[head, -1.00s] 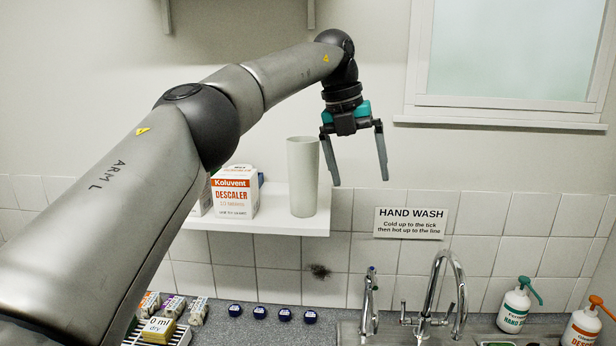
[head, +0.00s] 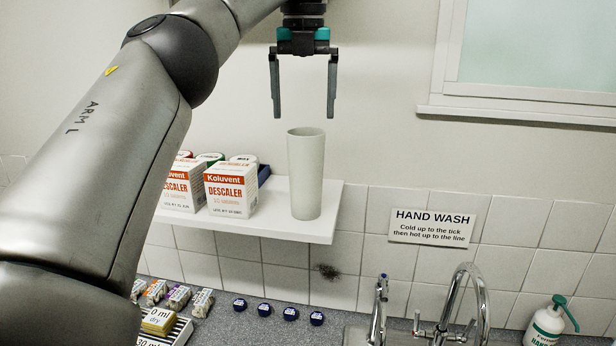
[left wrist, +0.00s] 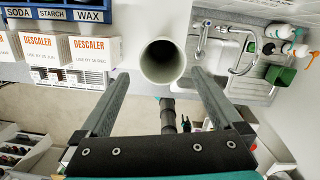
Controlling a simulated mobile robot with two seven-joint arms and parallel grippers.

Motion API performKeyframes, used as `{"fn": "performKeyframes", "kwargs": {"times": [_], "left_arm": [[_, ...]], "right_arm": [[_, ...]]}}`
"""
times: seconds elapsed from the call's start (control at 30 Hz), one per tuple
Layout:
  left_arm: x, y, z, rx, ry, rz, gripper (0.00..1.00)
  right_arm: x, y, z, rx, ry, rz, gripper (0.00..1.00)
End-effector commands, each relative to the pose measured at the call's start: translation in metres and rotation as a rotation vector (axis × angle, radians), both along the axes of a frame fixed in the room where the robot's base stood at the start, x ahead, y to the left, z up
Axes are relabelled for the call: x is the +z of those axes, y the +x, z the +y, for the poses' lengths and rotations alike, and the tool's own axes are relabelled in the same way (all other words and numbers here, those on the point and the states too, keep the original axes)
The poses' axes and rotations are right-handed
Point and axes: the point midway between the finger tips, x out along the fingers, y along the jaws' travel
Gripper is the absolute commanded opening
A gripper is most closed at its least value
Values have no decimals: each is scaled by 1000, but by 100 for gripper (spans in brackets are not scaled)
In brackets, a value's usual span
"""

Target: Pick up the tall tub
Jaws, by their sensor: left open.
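The tall tub (head: 306,178) is a plain pale grey-green cup, upright near the right end of the white wall shelf (head: 270,222). My left gripper (head: 304,112) is open and empty, pointing down just above the tub's rim, with one finger to each side of it as seen in the head view. In the left wrist view the tub (left wrist: 163,62) shows its round dark opening, ahead of and between the two spread fingers (left wrist: 162,100). The fingers do not appear to touch it.
Descaler boxes (head: 231,190) stand on the shelf left of the tub. A blue rack (left wrist: 60,12) labelled soda, starch and wax is behind them. Below are a sink tap (head: 470,295), several dark blue caps (head: 264,310) and a soap bottle (head: 546,322).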

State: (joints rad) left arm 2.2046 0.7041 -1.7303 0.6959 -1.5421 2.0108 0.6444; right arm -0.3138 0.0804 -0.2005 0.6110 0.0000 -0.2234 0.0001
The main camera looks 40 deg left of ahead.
Motion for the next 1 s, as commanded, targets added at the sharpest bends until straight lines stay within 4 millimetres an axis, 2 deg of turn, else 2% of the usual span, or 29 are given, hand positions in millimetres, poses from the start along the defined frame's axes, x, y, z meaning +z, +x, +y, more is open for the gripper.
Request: {"fn": "performKeyframes", "kwargs": {"times": [0.07, 0.17, 0.43, 0.73, 1.0], "left_arm": [[-9, 1, 1, -2, -2, 1, 100], [-21, 2, 2, -3, -2, 1, 100], [-65, 6, 5, 0, 1, 0, 100], [-85, 8, 6, 0, 1, -2, 100], [-121, 11, 7, 0, 1, -1, 100]], "right_arm": [[0, -5, 0, 0, -1, 8, 50], [-1, -2, 0, 0, 0, 3, 50], [-8, 23, 2, 0, 4, -39, 50], [-7, 21, 2, -1, 5, -36, 50], [1, 15, 2, -1, 4, -26, 50]]}}
